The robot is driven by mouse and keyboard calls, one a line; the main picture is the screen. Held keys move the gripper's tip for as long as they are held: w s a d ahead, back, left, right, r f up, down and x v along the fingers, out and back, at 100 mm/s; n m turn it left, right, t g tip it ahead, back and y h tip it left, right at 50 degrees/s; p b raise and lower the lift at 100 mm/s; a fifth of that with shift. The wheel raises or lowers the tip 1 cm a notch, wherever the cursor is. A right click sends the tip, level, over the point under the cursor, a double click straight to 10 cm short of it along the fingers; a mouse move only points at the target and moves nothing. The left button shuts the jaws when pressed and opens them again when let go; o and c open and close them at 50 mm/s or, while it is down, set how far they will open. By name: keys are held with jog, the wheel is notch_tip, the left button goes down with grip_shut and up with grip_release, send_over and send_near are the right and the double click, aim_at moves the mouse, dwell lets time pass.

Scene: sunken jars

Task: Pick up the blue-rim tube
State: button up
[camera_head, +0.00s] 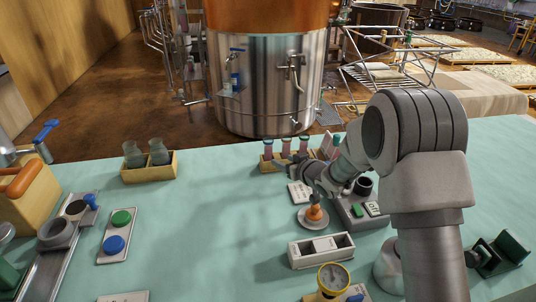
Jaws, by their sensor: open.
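A wooden rack (268,164) stands toward the back edge of the table, right of centre. Several upright tubes (285,148) stand in it, with pinkish bodies and small greenish or bluish tops. They are too small to tell which one has the blue rim. My gripper (306,174) is open, just in front of the rack and low over the table, and appears empty. My arm and gripper hide the rack's right part and perhaps some tubes.
An orange-knobbed round piece (314,212) and a grey switch box (350,212) sit close in front of my gripper. A white slotted box (321,250) and a yellow-rimmed gauge (333,279) are nearer. A wooden box with two glass jars (150,167) stands left; the table between is clear.

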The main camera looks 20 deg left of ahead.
aim_at(271, 154)
jog(key=b+x, duration=0.1)
jog(key=x, duration=1)
jog(key=shift+w+f+b, duration=0.15)
jog(key=shift+w+b, duration=0.2)
jog(key=shift+b, duration=0.05)
grip_shut()
